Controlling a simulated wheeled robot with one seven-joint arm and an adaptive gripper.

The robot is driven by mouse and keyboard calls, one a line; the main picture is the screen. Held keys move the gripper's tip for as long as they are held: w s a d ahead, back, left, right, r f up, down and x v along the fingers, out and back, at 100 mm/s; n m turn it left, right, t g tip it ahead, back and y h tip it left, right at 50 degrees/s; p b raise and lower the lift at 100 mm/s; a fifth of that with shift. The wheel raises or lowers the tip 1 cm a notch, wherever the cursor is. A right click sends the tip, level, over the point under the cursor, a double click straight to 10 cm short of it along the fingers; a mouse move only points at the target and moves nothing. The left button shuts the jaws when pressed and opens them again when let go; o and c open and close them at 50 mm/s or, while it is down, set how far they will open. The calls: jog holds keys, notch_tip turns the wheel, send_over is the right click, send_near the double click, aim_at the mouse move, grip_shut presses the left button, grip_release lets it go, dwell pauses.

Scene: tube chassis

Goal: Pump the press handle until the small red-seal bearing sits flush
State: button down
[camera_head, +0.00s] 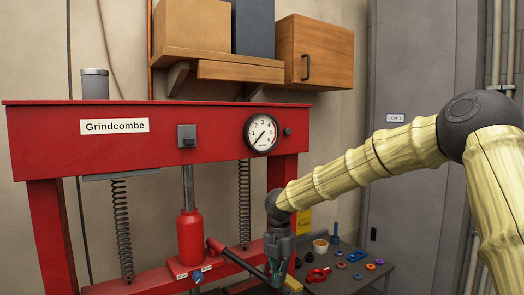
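The red press (60,140) labelled Grindcombe fills the left half of the head view. Its red jack cylinder (190,238) stands on the red lower beam. The press handle (240,262) is a dark bar in a red socket, sloping down to the right from the jack. My gripper (277,268) points down at the bar's lower right end. Its fingers overlap the bar in the picture, and I cannot tell whether they are closed on it. No bearing shows in the press; the area below the lower beam is cut off.
The round gauge (262,133) has its needle at the low left. A dark bench (335,284) to the right holds a cup (321,246), a red clamp-like tool (318,274) and several small coloured rings. A shelf (215,59) and wooden cabinet (319,50) hang above the press.

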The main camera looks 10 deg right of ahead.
notch_tip(320, 180, up, 15)
jog(key=p, duration=1)
dwell(0.4)
jog(key=shift+f+b, duration=2.45)
jog(key=shift+f, duration=5.25)
notch_tip(320, 180, up, 15)
jog(key=p, duration=0.9)
jog(key=shift+r, duration=0.15)
